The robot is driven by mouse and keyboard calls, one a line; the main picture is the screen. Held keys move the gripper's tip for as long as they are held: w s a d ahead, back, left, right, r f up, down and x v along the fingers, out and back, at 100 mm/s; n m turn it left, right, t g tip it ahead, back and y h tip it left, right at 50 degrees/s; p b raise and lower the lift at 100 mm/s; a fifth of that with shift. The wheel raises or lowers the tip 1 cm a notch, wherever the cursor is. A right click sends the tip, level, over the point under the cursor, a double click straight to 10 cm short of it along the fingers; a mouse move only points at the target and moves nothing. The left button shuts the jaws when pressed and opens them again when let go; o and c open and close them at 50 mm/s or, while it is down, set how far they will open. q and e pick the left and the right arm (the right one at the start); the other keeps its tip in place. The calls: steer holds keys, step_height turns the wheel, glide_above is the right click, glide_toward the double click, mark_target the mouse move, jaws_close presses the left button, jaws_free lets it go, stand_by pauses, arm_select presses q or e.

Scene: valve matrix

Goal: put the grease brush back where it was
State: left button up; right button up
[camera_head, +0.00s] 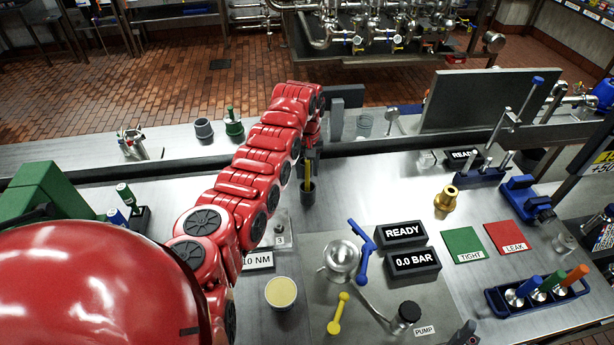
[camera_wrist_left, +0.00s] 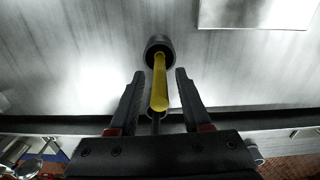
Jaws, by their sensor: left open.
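The grease brush, seen as a yellow handle (camera_head: 308,168), stands upright in a small dark cup (camera_head: 307,193) on the steel bench. Its bristles are hidden. In the left wrist view the handle (camera_wrist_left: 160,85) rises from the round cup (camera_wrist_left: 158,46) to between my fingers. My left gripper (camera_wrist_left: 156,78) is open, one finger on each side of the handle, with a visible gap on both sides. In the head view my left gripper (camera_head: 311,152) is above the cup, partly hidden by my red arm. My right gripper cannot be made out.
An open tin of pale grease (camera_head: 282,292) stands near the front. A metal funnel-like part with a blue lever (camera_head: 362,252) and black READY and BAR displays (camera_head: 413,262) are right of the cup. A grey panel (camera_head: 487,100) stands behind.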

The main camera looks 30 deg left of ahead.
arm_select(q)
step_height(320, 180, up, 8)
steer(key=b, duration=0.3)
steer(key=shift+b, duration=0.3)
steer(key=shift+r, duration=0.9)
